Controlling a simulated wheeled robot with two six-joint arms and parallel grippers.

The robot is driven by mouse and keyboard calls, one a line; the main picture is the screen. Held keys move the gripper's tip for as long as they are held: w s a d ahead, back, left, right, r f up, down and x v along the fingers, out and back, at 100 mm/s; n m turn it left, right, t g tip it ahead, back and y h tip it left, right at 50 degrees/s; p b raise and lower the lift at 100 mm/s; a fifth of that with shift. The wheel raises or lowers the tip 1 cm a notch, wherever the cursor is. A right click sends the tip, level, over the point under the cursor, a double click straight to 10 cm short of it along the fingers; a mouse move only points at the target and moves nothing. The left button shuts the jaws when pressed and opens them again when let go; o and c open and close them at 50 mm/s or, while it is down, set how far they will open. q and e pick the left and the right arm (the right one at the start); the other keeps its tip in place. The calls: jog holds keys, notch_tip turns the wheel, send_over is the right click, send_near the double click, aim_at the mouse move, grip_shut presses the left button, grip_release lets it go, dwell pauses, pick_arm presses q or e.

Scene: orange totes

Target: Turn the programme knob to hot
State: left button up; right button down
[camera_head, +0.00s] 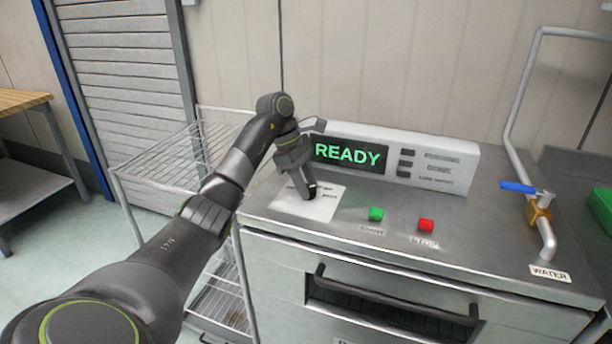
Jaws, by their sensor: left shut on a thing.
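My left gripper (308,188) reaches down over a white label plate (316,208) on the left of the steel machine top. It is shut on the programme knob, which is mostly hidden behind the fingers. The knob's pointing direction cannot be made out. Small print shows on the plate, too small to read. Behind it, a display (349,155) in a white panel reads READY in green. My right gripper is not in view.
A green button (376,214) and a red button (426,225) sit right of the plate. A drawer handle (392,298) is on the front. A water pipe (515,105) with a blue-handled valve (518,187) stands at right. A wire rack (165,155) stands at left.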

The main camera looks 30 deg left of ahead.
pick_arm(q)
jog(key=m+p, duration=0.1)
jog(key=m+g+p, duration=0.1)
jog(key=m+p, duration=0.1)
jog(key=shift+w+r+p, duration=0.1)
jog(key=shift+r+p, duration=0.15)
jog(key=shift+p, duration=0.05)
jog(key=shift+f+m+g+p, duration=0.15)
jog(key=shift+m+g+p, duration=0.15)
jog(key=shift+m+p, duration=0.45)
jog(key=o, duration=1)
jog(key=shift+f, duration=0.1)
jog(key=p+v, duration=1)
jog(key=v, duration=0.7)
jog(key=shift+w+a, duration=0.1)
jog(key=shift+w, duration=0.05)
